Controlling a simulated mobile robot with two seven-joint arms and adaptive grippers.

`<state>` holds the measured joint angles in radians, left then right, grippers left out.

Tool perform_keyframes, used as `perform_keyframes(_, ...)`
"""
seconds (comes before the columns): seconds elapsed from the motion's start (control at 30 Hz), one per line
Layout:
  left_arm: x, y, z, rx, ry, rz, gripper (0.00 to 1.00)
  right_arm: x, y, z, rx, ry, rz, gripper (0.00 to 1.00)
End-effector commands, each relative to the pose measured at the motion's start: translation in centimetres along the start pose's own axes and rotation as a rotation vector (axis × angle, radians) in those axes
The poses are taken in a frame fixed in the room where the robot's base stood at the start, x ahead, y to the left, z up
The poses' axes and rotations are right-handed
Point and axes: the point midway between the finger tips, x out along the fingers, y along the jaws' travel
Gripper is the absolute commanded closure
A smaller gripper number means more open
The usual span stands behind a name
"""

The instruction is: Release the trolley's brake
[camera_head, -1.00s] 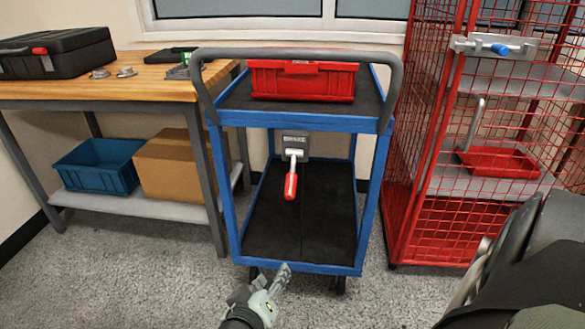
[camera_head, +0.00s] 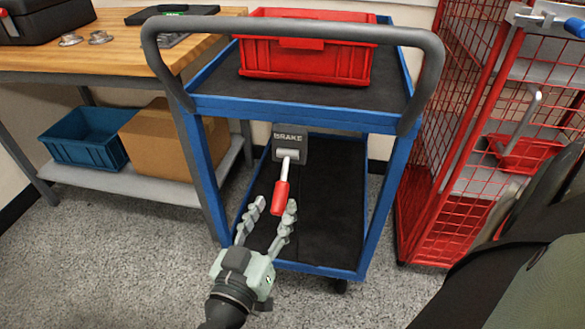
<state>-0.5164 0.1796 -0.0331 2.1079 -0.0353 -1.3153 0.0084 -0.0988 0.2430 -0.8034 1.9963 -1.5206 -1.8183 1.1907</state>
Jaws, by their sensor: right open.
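The blue trolley (camera_head: 295,112) stands in the middle, with a dark push handle across its near side. Its brake, a grey plate marked BRAKE (camera_head: 290,137), sits below the top deck. A lever with a red grip (camera_head: 280,197) hangs down from it, tilted a little left at its lower end. My right gripper (camera_head: 274,205) is open, its fingers pointing up at the lever. The red grip's lower end shows between the two fingertips; I cannot tell whether they touch it. My left gripper is not in view.
A red bin (camera_head: 305,58) stands on the trolley's top deck. A wooden workbench (camera_head: 110,58) is at left, with a blue bin (camera_head: 84,138) and a cardboard box (camera_head: 165,143) on its lower shelf. A red mesh cage (camera_head: 450,150) stands close at right.

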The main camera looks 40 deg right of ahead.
Motion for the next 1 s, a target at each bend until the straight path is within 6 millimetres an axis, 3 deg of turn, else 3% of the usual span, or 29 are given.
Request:
perform_keyframes(0.17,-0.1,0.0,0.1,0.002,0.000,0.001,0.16,0.6,0.0,-0.1,0.001,0.004,0.001,0.56)
perform_keyframes(0.6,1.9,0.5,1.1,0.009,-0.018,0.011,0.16,6.9,0.0,-0.1,-0.002,0.003,0.000,0.56)
perform_keyframes(1.0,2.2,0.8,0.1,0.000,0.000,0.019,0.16,7.8,0.0,0.0,-0.001,-0.001,-0.001,0.56)
